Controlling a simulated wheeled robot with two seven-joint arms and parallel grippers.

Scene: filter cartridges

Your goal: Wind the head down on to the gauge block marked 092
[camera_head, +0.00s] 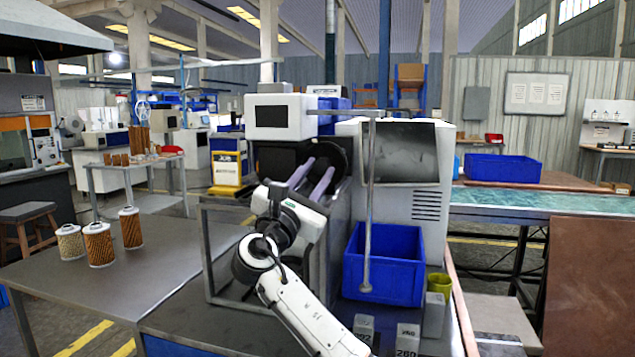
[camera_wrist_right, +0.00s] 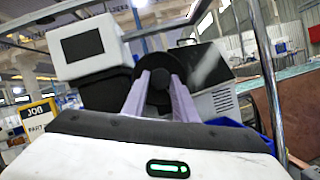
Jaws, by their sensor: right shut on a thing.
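My right gripper (camera_head: 326,172) reaches the dark round handwheel (camera_head: 333,152) on the machine and is shut on part of it. In the right wrist view its two purple fingers (camera_wrist_right: 167,82) point at the black wheel (camera_wrist_right: 158,98); the exact contact is hard to see. The machine's white head box (camera_head: 280,117) with a dark screen is left of the wheel. Gauge blocks stand at the front: one (camera_head: 408,340) seems to read 260 from here, another (camera_head: 364,324) is partly behind my arm with an unclear mark, and a third grey block (camera_head: 433,315) is beside them. My left gripper is out of view.
A blue bin (camera_head: 385,265) stands right of the wheel, with a grey upright post (camera_head: 369,200) in front of it. A yellow-green cup (camera_head: 440,285) is near the blocks. Several filter cartridges (camera_head: 98,245) stand on the left table (camera_head: 90,300), which has bare room.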

